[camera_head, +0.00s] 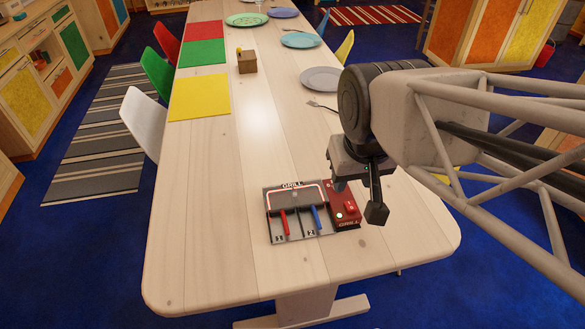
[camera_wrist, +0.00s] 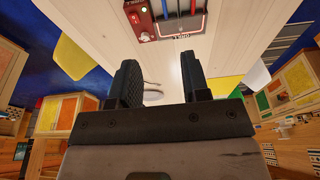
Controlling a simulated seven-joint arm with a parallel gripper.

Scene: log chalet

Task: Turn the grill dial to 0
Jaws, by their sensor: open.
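A small grill (camera_head: 292,212) lies on the wooden table. It has a red-framed plate, a red lever and a blue lever on its front, and a red control box (camera_head: 344,207) on its right side. A small green light shows on the box; the dial and its setting are too small to read. In the wrist view the red box (camera_wrist: 142,23) is at the top, beyond my fingers. My gripper (camera_head: 358,196) is open and empty, just above and to the right of the control box, apart from it as far as I can tell. Its fingers also show spread in the wrist view (camera_wrist: 161,72).
The long table (camera_head: 215,260) has free room around the grill. Farther back are a small brown box (camera_head: 247,62), a grey plate (camera_head: 322,79) with a fork, other plates, and yellow, green and red mats. Chairs line both sides.

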